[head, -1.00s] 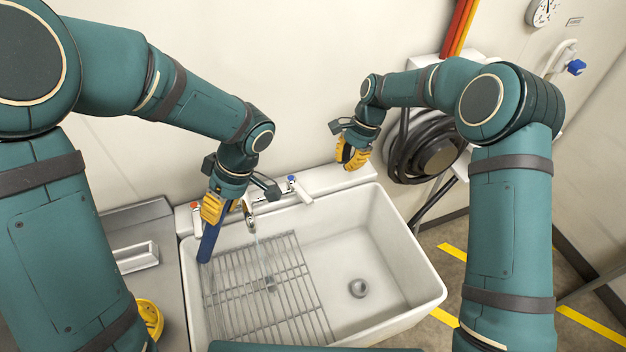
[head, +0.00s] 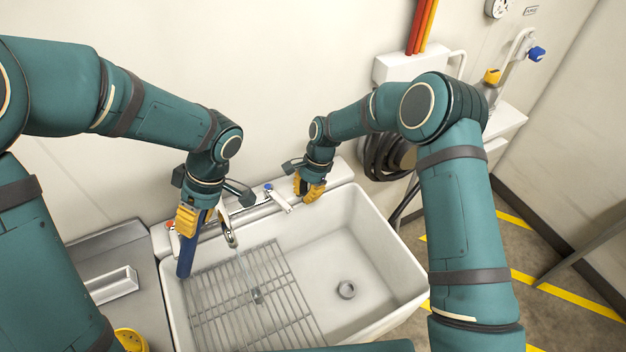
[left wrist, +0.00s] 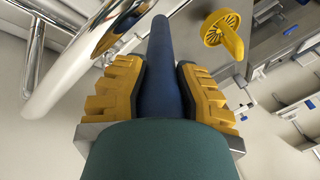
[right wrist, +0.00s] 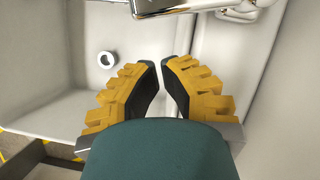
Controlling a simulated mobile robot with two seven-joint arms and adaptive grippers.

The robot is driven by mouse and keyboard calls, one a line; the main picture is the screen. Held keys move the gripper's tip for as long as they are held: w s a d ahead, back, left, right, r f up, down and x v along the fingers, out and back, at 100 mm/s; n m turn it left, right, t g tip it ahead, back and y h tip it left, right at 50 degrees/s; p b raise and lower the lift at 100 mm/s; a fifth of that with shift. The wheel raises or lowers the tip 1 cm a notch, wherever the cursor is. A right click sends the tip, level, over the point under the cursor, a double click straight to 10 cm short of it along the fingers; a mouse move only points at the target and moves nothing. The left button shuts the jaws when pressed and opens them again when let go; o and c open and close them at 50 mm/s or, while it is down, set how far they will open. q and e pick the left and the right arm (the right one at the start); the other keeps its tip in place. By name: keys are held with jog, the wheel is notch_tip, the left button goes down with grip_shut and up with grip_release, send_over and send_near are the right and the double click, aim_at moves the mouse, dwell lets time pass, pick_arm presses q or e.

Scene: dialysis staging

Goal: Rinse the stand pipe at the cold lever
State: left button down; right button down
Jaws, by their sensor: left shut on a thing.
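The stand pipe (head: 188,250) is a dark blue tube. My left gripper (head: 187,220) is shut on it, and it hangs at the sink's back left, left of the chrome spout (head: 230,236). The left wrist view shows the pipe (left wrist: 160,60) between both fingers. A thin water stream (head: 245,270) falls from the spout, apart from the pipe. The cold lever (head: 282,200) is white with a blue cap. My right gripper (head: 308,192) is just right of it, narrowly open and empty in the right wrist view (right wrist: 159,65); I cannot tell whether it touches the lever.
A red-capped lever (head: 170,226) is behind the pipe. A steel counter (head: 90,260) adjoins at left, with a yellow strainer (head: 133,341). A dark hose coil (head: 385,155) hangs at right.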

aim_at(278, 199)
pick_arm(q)
jog(key=shift+r, duration=0.15)
pick_arm(e)
jog(key=shift+s+a+r, duration=0.1)
jog(key=shift+s+a, duration=0.7)
jog(key=shift+a, duration=0.2)
pick_arm(q)
jog(key=shift+r, duration=0.1)
pick_arm(e)
jog(key=s+m, duration=0.1)
jog(key=s+a+m+t, duration=0.1)
jog(key=m, duration=0.1)
jog(key=shift+s+a+y, duration=0.15)
jog(key=shift+a+y, duration=0.15)
jog(key=shift+y, duration=0.1)
